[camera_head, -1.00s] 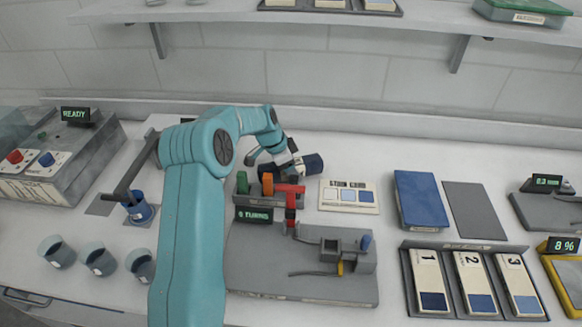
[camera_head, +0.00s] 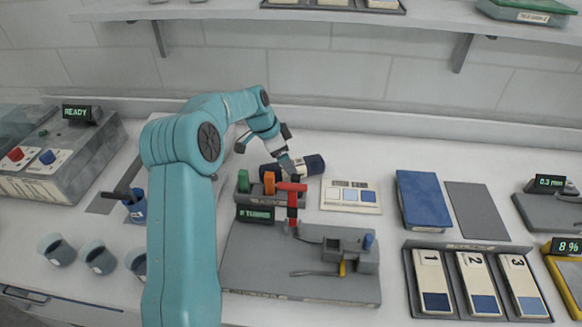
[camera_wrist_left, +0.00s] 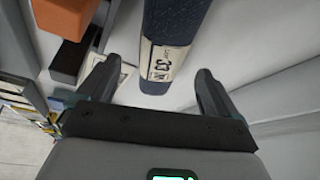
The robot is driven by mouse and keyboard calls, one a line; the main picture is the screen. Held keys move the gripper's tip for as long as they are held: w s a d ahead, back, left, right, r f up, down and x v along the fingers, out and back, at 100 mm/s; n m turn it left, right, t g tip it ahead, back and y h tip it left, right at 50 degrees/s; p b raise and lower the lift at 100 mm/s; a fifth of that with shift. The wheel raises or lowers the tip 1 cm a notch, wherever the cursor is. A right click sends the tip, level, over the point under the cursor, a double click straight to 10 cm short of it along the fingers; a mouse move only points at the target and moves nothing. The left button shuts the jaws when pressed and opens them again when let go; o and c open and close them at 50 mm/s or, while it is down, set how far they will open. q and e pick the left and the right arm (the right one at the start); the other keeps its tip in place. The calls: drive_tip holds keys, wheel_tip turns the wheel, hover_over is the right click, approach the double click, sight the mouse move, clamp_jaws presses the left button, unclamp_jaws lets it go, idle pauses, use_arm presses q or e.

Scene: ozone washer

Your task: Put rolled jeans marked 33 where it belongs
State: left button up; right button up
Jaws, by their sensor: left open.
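The rolled jeans (camera_head: 315,164) are a dark blue roll with a pale label, lying behind the grey station with coloured levers. In the left wrist view the roll (camera_wrist_left: 180,25) shows its label reading 33. My left gripper (camera_head: 286,168) reaches down at the roll and partly hides it. The left wrist view shows the gripper (camera_wrist_left: 152,80) open, with the label end of the roll between and just beyond its fingertips. I cannot tell whether a finger touches it. My right gripper is not in view.
The lever station (camera_head: 262,190), with green, orange and red parts, stands close in front of the roll. A swatch card (camera_head: 350,208) and a blue folded pad (camera_head: 422,200) lie to the right. Three numbered slots (camera_head: 472,245) are at front right. Several cups (camera_head: 100,257) stand at left.

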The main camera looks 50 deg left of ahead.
use_arm(q)
drive_tip(key=v, duration=0.5)
drive_tip(key=shift+a+r, duration=0.1)
drive_tip(key=shift+r, duration=0.15)
drive_tip(key=a+b+v, duration=0.1)
drive_tip(key=b+v, duration=0.1)
drive_tip(key=v, duration=0.3)
drive_tip(key=x, duration=0.7)
drive_tip(key=p+x, duration=0.1)
drive_tip(key=x, duration=0.2)
drive_tip(key=shift+s+d+f, duration=0.2)
drive_tip(key=shift+s+d, duration=0.05)
drive_tip(key=shift+d, duration=0.05)
drive_tip(key=shift+h, duration=0.3)
drive_tip(key=p+x, duration=0.2)
drive_tip(key=x, duration=0.2)
drive_tip(key=shift+w+f, duration=0.2)
drive_tip(key=shift+w, duration=0.1)
drive_tip(key=shift+w+d+f, duration=0.1)
drive_tip(key=shift+f, duration=0.3)
drive_tip(key=shift+r, duration=0.1)
drive_tip(key=shift+c, duration=0.5)
drive_tip(key=c, duration=1.4)
drive_tip(key=shift+r, duration=0.1)
